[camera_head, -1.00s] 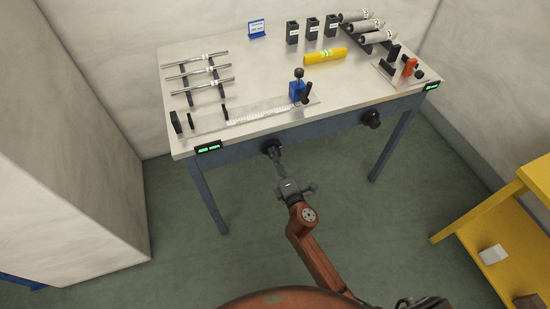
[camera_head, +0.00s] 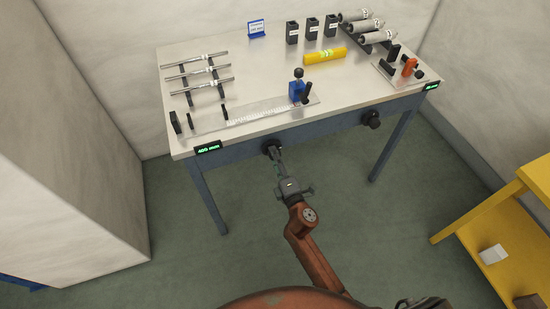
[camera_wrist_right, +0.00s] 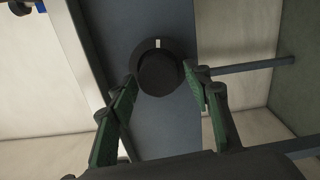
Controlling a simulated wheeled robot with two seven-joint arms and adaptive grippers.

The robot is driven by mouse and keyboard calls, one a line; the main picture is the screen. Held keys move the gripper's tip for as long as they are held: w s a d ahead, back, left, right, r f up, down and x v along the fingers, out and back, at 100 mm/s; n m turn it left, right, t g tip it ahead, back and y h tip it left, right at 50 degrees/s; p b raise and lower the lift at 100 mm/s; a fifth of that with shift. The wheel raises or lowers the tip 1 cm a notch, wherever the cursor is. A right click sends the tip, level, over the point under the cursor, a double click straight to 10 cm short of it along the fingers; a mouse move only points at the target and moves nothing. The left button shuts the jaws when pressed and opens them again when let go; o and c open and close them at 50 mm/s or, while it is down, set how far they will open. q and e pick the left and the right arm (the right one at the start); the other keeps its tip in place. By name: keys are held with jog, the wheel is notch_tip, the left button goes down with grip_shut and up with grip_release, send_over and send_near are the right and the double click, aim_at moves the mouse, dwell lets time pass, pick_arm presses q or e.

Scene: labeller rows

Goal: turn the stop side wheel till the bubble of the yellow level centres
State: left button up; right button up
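The yellow level (camera_head: 325,57) lies on the bench top at the back; its vial is a pale green patch, too small to read the bubble. A black side wheel (camera_head: 271,146) sits on the bench's front rail at left, and a second one (camera_head: 371,119) at right. My right gripper (camera_head: 278,162) is at the left wheel. In the right wrist view, the wheel (camera_wrist_right: 160,72), with a white mark at its top, shows between my right gripper's fingertips (camera_wrist_right: 162,78), which stand apart either side of it with small gaps. My left gripper is not in view.
A blue stop (camera_head: 298,91) stands on a clear ruled rail. Metal rods (camera_head: 198,73) on supports lie at left, black cups (camera_head: 312,29) and rollers (camera_head: 365,32) at back right. A green-lit display (camera_head: 208,148) hangs on the front edge. A yellow shelf (camera_head: 500,225) stands at right.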

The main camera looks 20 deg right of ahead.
jog(key=shift+o, duration=0.4)
jog(key=s, duration=1.2)
jog(key=shift+d, duration=0.2)
